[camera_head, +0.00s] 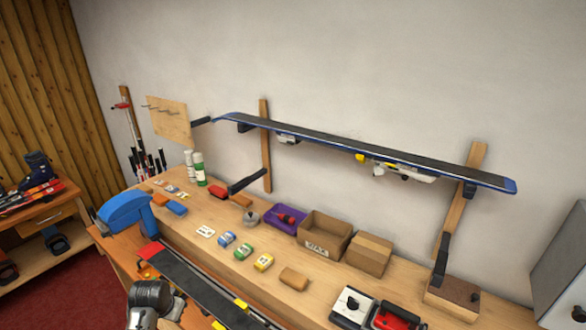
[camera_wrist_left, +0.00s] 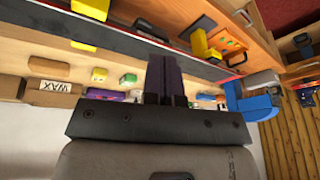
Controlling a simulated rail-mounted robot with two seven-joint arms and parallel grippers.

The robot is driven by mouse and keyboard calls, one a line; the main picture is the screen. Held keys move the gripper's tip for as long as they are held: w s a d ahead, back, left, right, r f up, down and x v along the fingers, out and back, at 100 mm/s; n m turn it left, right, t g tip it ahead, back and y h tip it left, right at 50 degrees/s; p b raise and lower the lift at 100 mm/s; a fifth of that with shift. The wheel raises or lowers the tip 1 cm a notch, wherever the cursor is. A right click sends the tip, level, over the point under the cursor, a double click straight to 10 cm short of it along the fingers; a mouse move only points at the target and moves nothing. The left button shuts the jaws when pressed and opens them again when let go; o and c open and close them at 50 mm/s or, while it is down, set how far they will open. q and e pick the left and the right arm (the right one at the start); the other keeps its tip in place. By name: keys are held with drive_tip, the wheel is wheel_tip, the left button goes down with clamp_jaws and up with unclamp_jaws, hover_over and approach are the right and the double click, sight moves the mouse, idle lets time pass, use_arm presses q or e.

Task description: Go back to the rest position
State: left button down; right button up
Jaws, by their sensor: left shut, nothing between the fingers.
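My left gripper (camera_wrist_left: 166,80) shows in the left wrist view. Its two dark fingers are together with nothing between them, and they stand over the bench. In the head view a grey part of my left arm comes in at the bottom left, in front of the near bench edge; the fingers cannot be made out there. My right gripper is in neither view.
A dark ski (camera_head: 190,277) lies along the near side of the wooden bench (camera_head: 215,210), beside a blue device (camera_head: 125,209). Another ski (camera_head: 330,146) rests on wall brackets above.

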use_arm(q)
drive_tip(key=s+d+r+n+t+y, duration=0.1)
drive_tip(key=d+r+t, duration=0.1)
drive_tip(key=r, duration=0.6)
drive_tip(key=s+d+r+t, duration=0.2)
drive_tip(key=r+t, duration=0.1)
drive_tip(key=r, duration=0.4)
drive_tip(key=s+d+r+t+p, duration=0.1)
drive_tip(key=s+d+r+p, duration=0.15)
drive_tip(key=s, duration=0.45)
drive_tip(key=s+d+f+g+p, duration=0.1)
drive_tip(key=s+f, duration=0.4)
drive_tip(key=s, duration=0.6)
drive_tip(key=s+d+f+g+h+p, duration=0.1)
drive_tip(key=s+f, duration=0.4)
drive_tip(key=s, duration=0.6)
drive_tip(key=s+d+f+g+p, duration=0.1)
drive_tip(key=s+d+f+g, duration=0.2)
drive_tip(key=s, duration=0.8)
drive_tip(key=shift+d+f+m+g+p, duration=0.4)
drive_tip(key=shift+f+g, duration=0.2)
drive_tip(key=shift+f, duration=0.3)
